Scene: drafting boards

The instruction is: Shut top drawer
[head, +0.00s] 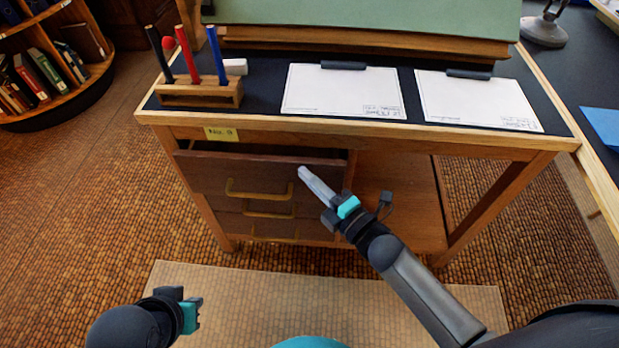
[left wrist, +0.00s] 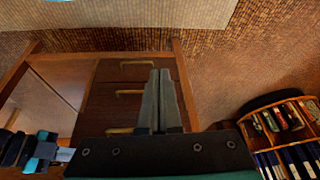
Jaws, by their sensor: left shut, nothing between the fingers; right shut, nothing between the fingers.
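The top drawer (head: 210,174) is a dark brown front with a brass handle, under the left part of the desk. It stands out a little from the desk, with its top edge and a dark gap showing behind. My right gripper (head: 303,172) is shut and empty, its fingertips at the right part of the drawer front; I cannot tell if they touch. My left gripper shows in the left wrist view (left wrist: 164,74), shut and empty, with the drawer fronts beyond it. In the head view it is low at the left, away from the drawer.
Lower drawers (head: 237,225) sit beneath. On the desk (head: 262,113) are a wooden pen holder (head: 200,94) and two clipboards with paper (head: 342,92). A round bookshelf (head: 62,80) stands at the left. A pale mat (head: 235,285) lies on the open floor in front.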

